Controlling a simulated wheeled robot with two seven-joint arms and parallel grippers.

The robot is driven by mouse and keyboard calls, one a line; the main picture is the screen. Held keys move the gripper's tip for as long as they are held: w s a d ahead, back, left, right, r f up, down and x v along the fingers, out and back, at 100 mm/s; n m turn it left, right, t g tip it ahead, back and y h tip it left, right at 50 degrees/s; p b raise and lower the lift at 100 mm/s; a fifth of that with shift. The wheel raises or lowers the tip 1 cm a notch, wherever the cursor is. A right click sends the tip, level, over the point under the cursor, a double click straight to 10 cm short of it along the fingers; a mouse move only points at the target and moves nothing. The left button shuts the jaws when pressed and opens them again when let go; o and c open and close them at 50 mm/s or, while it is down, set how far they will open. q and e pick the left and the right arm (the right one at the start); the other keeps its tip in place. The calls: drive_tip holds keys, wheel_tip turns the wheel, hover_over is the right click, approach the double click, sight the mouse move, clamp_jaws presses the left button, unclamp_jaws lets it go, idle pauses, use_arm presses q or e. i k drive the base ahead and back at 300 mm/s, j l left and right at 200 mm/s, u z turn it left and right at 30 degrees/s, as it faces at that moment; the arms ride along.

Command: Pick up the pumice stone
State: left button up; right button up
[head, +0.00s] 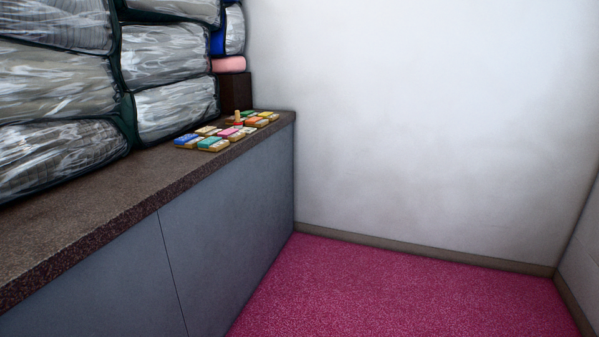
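Several small colourful blocks sit together near the far end of the brown counter (100,215). Among them are a blue block (186,140), a teal block (212,143) and a pink block (229,133). A small upright tan piece with a red base (238,118) stands among them. The blocks are small in the view, and I cannot tell which of them, if any, is the pumice stone. Neither of my grippers is in the head view.
Bagged grey comforters (60,85) are stacked on the counter at the left. A pink roll (229,64) lies above a dark brown box (235,92) near the back wall. The pink carpet (400,290) to the right of the grey cabinet front (225,215) is clear.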

sight(238, 125)
drive_tip(key=i+l+z, duration=0.15)
drive_tip(key=i+z, duration=0.2)
drive_tip(key=i, duration=0.6)
drive_tip(key=i+z, duration=0.3)
drive_tip(key=i, duration=0.65)
